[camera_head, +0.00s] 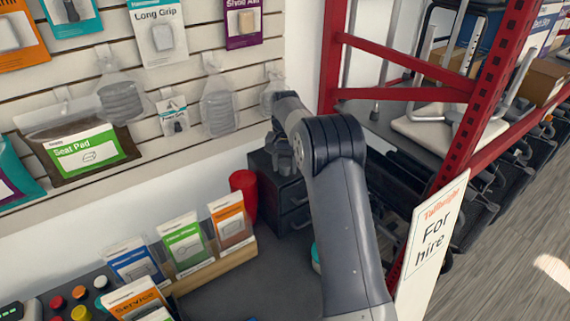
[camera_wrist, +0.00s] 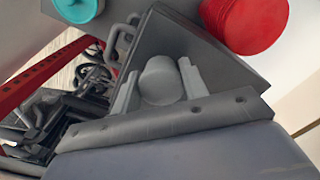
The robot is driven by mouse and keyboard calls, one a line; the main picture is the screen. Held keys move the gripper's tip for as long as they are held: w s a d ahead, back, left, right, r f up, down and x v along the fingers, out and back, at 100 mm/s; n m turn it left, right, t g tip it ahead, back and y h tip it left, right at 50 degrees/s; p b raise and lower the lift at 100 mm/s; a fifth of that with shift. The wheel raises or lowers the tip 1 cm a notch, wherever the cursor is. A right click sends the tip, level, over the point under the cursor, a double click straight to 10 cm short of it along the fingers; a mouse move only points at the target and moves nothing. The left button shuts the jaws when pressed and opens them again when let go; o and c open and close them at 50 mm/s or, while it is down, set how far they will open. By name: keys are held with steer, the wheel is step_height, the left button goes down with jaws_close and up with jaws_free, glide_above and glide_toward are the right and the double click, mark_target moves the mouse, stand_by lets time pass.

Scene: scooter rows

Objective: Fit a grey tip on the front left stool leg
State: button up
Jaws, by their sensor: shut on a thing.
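My gripper (camera_wrist: 158,85) is shut on a grey round tip (camera_wrist: 161,80), which sits between the two fingers in the wrist view. In the head view my gripper (camera_head: 279,152) shows small and dark, partly hidden by my arm, above the black drawer unit. The tip cannot be made out there. Upturned stools with pale seats and metal legs stand on the red rack at the right; one seat (camera_head: 425,133) shows behind a red beam. I cannot tell which leg is the front left one.
A black drawer unit (camera_head: 292,205) and red cup (camera_head: 243,192) stand on the dark counter by the wall. Card packets (camera_head: 184,246) stand left of my arm. Bagged goods (camera_head: 218,108) hang on the slatted wall. The red rack post (camera_head: 487,90) and a "For hire" sign (camera_head: 432,243) are at right.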

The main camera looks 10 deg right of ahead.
steer(key=shift+f, duration=0.1)
steer(key=o, duration=0.9)
steer(key=shift+o, duration=0.2)
